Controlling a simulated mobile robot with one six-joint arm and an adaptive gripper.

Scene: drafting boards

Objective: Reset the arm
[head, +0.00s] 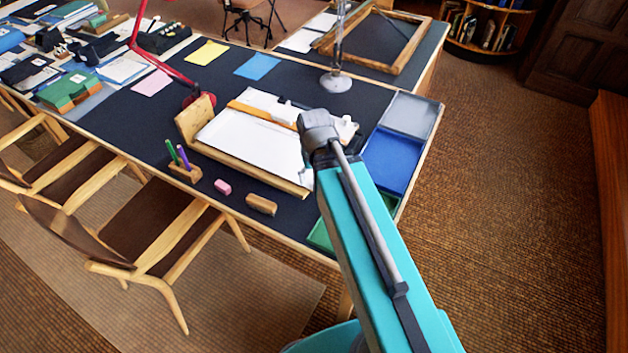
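My teal arm rises from the bottom of the head view, and its grey joint is over the right part of the near drafting desk (290,210). Small white and dark parts show just past this joint, over the drawing board. I cannot make out my gripper's fingers among them, or whether anything is held. A wooden drawing board with white paper (240,138) lies under and left of the joint.
A blue tray (392,158), a grey tray (410,113) and a partly hidden green tray (322,236) line the desk's right edge. A pen holder (186,172), pink eraser (223,187), wooden block (261,205) and lamp base (336,82) stand nearby. Open floor lies right.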

